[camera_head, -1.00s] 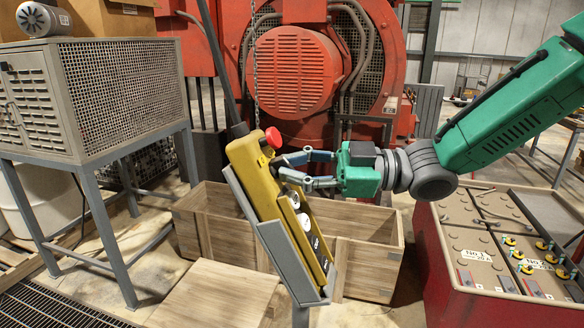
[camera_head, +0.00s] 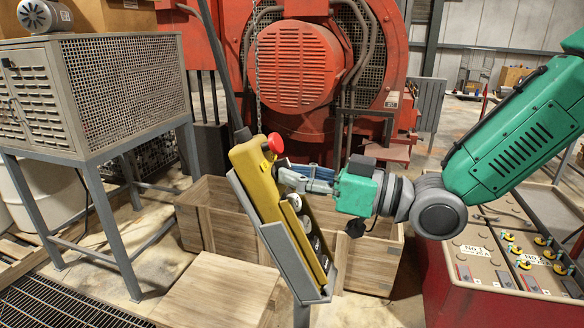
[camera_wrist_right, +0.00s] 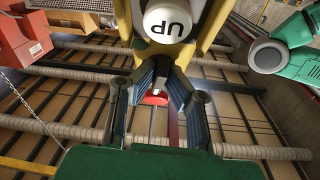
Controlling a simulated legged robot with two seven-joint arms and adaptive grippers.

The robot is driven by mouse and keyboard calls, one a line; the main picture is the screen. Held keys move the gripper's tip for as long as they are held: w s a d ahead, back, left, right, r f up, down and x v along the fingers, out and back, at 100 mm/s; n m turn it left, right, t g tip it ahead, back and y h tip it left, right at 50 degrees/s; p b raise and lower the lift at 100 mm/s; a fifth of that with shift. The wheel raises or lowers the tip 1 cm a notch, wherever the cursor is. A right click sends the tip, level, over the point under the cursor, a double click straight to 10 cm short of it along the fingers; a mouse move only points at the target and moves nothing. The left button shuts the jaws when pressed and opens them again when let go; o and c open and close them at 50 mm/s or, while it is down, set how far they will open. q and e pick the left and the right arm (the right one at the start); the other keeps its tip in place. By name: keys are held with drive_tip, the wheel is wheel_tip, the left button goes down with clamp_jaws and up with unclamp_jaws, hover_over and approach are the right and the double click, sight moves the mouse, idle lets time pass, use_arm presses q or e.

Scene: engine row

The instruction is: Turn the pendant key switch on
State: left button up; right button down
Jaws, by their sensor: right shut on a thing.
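The yellow pendant (camera_head: 257,182) sits tilted in a grey holder (camera_head: 285,262), with a red mushroom button (camera_head: 275,142) near its top and a row of round buttons below. My right gripper (camera_head: 285,176) is at its face, just below the red button, with fingers closed together. The key switch is hidden behind the fingertips, which appear shut on its key. In the right wrist view my right gripper (camera_wrist_right: 166,66) meets the pendant beside the white UP button (camera_wrist_right: 168,20); a red part (camera_wrist_right: 155,98), likely the mushroom button, shows between the fingers. My left gripper is not in view.
Wooden crates (camera_head: 222,290) stand below and behind the pendant. A grey mesh cabinet (camera_head: 120,90) on legs is at left, a red machine (camera_head: 295,70) behind. A red control console (camera_head: 480,265) is at lower right, under my right arm. A hanging cable (camera_head: 217,65) runs up from the pendant.

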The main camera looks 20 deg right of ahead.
drive_tip(key=m+t+h, duration=0.1)
drive_tip(key=m, duration=0.2)
drive_tip(key=m+t+h+p, duration=0.1)
drive_tip(key=m, duration=0.2)
drive_tip(key=shift+s+h, duration=0.15)
drive_tip(key=shift+h, duration=0.25)
drive_tip(key=shift+m, duration=0.3)
drive_tip(key=c, duration=1.6)
unclamp_jaws()
drive_tip(key=shift+c, duration=0.2)
drive_tip(key=shift+d+r, duration=0.1)
drive_tip(key=shift+r, duration=0.1)
wheel_tip(320, 180, up, 9)
drive_tip(key=shift+r, duration=0.2)
